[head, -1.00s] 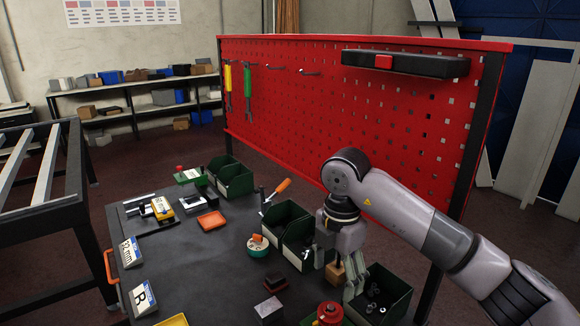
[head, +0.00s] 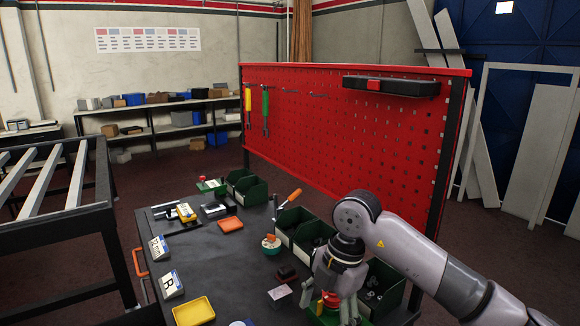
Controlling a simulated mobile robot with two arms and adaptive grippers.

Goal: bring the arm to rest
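My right arm comes in from the right over the dark table (head: 215,262). Its gripper (head: 335,306) points down at the table's near right part. Its fingers are apart, with no object visibly clamped between them. A red round-topped thing on a green base (head: 330,299) shows between and behind the fingers; I cannot tell whether they touch it. The lower fingertips are close to the bottom edge of the picture. My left gripper is not in view.
Green bins (head: 292,220) line the table's far side, partly hidden by my gripper. A red pegboard (head: 345,130) stands behind. An orange-handled tool (head: 290,199) sticks up by the bins.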

